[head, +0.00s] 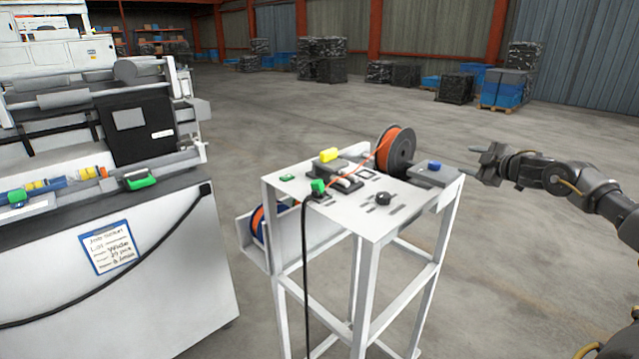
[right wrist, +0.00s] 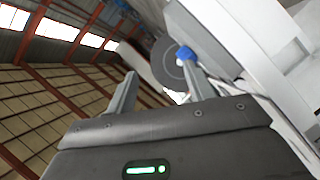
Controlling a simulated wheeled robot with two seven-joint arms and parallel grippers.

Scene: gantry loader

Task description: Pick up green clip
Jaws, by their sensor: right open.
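A green clip-like piece (head: 318,186) stands on the left part of the white stand's top (head: 345,215), where a black cable runs down. A smaller flat green piece (head: 287,177) lies at the top's left corner. I cannot tell for certain which green piece is the clip. My right gripper (head: 480,157) is open and empty, in the air to the right of the stand, well apart from the green pieces. In the right wrist view its two fingers (right wrist: 158,68) are spread, with no green clip visible between them. My left gripper is not in view.
A large white machine (head: 120,270) with a green handle (head: 141,182) stands left. The floor right of the stand is clear.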

